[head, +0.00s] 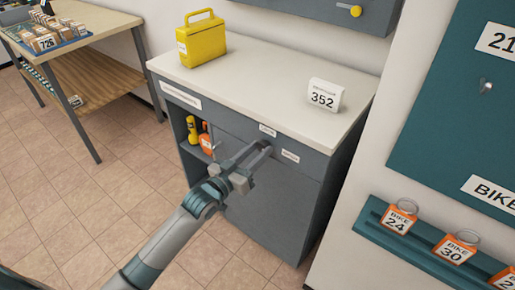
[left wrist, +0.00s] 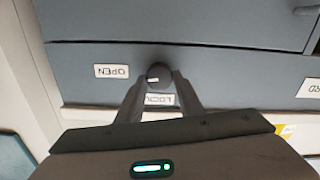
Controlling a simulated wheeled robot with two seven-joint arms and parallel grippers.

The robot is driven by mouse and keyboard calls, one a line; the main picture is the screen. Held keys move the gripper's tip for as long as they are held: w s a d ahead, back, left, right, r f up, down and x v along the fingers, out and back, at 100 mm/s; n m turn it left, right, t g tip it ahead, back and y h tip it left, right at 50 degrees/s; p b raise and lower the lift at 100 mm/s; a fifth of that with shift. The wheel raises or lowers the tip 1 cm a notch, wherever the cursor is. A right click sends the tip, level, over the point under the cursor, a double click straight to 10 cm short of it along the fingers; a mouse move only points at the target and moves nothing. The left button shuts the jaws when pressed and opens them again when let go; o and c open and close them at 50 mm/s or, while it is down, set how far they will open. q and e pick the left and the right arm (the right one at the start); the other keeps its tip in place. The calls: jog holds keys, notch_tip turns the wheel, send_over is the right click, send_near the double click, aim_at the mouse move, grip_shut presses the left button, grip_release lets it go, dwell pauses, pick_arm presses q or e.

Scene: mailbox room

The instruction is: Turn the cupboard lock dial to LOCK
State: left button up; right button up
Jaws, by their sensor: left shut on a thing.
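The lock dial (left wrist: 159,75) is a small dark round knob on the grey cupboard (head: 275,200). A short pale mark shows on its face, but it is too small to tell exactly where it points. In the left wrist view, which is upside down, the LOCK label (left wrist: 160,99) is just below the dial and the OPEN label (left wrist: 112,71) is to its left. My left gripper (left wrist: 160,82) is shut on the dial, one finger on each side. In the head view my left gripper (head: 264,148) hides the dial. My right gripper is not in view.
A yellow box with a handle (head: 203,42) and a white 352 sign (head: 324,96) stand on the cupboard top. An open shelf at the cupboard's left holds a yellow torch (head: 192,130) and an orange item (head: 206,144). A teal key rack (head: 430,250) is at the right.

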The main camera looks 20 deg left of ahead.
pick_arm(q)
jog(key=n+p, duration=0.2)
jog(key=n, duration=0.1)
jog(key=shift+r+n+p, duration=0.15)
jog(key=shift+n+p, duration=0.15)
jog(key=shift+p, duration=0.05)
jog(key=n+p, duration=0.1)
jog(key=n, duration=0.1)
jog(key=shift+a+n, duration=0.1)
jog(key=shift+n, duration=0.2)
jog(key=n+p, duration=0.1)
jog(key=n, duration=0.1)
jog(key=shift+n, duration=0.4)
jog(key=n, duration=0.2)
jog(key=n+p, duration=0.1)
jog(key=shift+w+f+n, duration=0.1)
jog(key=shift+f+n, duration=0.15)
jog(key=shift+n, duration=0.75)
jog(key=shift+f+n, duration=0.1)
jog(key=shift+n, duration=0.8)
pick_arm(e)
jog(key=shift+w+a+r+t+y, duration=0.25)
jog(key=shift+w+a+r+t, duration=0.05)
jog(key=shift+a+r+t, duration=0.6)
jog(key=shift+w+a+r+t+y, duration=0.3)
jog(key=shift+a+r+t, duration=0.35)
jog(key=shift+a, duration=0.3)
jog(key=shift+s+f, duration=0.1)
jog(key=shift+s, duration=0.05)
